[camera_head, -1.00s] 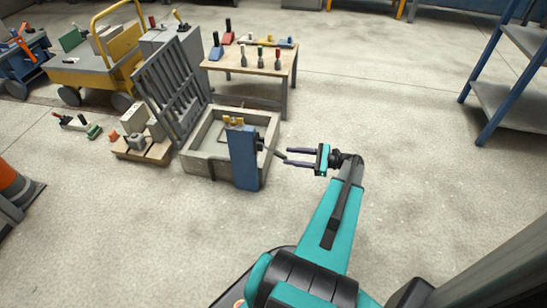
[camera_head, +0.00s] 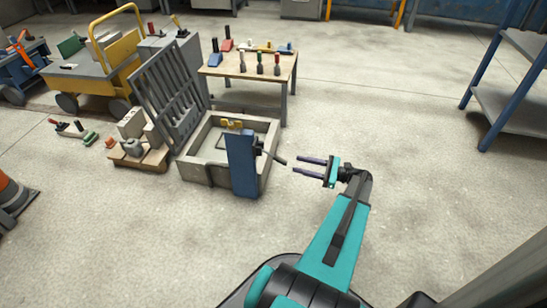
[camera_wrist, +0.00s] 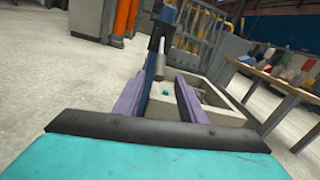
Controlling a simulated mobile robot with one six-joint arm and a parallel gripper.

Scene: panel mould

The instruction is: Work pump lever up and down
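The pump is an upright blue post (camera_head: 242,163) at the front right of the grey mould box. Its dark pump lever (camera_head: 273,156) sticks out to the right and slopes slightly down. My gripper (camera_head: 296,165) is open and empty to the right of the lever, with its two purple-grey fingers pointing at the lever's end. A small gap shows between the lever's end and the fingertips. In the wrist view the lever (camera_wrist: 158,66) appears ahead, between the lines of the spread fingers, in front of the blue post.
The mould box (camera_head: 198,170) stands behind the post, with an upright grey panel rack (camera_head: 170,90) at its left. A wooden table (camera_head: 250,71) with several tools is behind. A pallet (camera_head: 140,158) with blocks lies left. The floor right of the post is clear.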

